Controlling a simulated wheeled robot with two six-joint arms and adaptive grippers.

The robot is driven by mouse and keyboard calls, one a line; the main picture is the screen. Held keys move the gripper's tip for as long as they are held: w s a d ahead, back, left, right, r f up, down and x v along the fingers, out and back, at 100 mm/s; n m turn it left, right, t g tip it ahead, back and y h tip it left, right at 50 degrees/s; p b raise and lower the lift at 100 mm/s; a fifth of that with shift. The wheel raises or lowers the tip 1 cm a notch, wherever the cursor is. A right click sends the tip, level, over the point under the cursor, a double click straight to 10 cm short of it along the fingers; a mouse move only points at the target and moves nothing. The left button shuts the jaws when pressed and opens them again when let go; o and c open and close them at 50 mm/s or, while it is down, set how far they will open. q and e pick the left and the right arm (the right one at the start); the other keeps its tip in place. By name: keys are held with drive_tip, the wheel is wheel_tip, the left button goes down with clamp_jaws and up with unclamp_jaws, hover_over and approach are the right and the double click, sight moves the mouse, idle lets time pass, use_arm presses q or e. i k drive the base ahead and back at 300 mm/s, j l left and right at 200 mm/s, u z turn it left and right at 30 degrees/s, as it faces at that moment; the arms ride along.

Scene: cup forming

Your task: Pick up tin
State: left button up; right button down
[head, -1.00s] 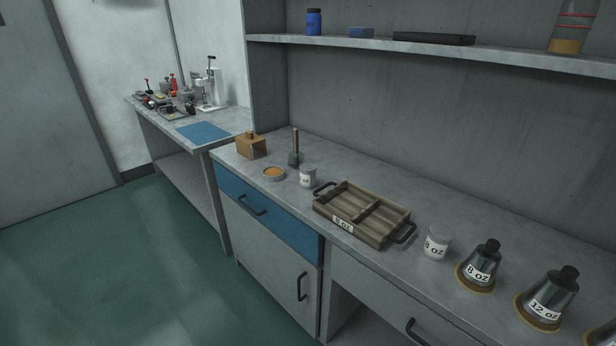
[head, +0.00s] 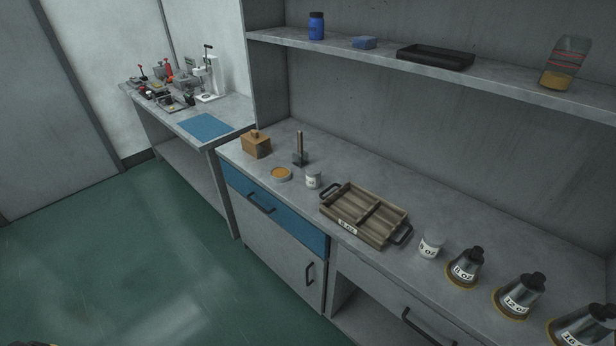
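A small pale tin or cup (head: 313,180) with a label stands upright on the grey counter, left of the wooden tray. A low round tin (head: 281,174) with orange-brown contents sits just left of it. A larger pale labelled container (head: 430,246) stands right of the tray. I cannot tell which of these the task means by tin.
The wooden tray (head: 344,223) marked 8 oz has black handles. Metal cup forms (head: 465,268) on yellowish bases stand to the right. A wooden block (head: 256,146) and a handled tool (head: 299,150) stand at the left. A shelf (head: 490,77) hangs above. Green floor (head: 120,260) is open.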

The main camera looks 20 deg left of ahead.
sight(313, 172)
drive_tip(key=j+z, duration=0.2)
drive_tip(key=j, duration=0.4)
drive_tip(key=j+z, duration=0.15)
drive_tip(key=j, duration=0.45)
drive_tip(key=j+z, duration=0.2)
drive_tip(key=j, duration=0.4)
drive_tip(key=j+z, duration=0.2)
drive_tip(key=j, duration=0.35)
drive_tip(key=k+j+z, duration=0.15)
drive_tip(key=j, duration=0.45)
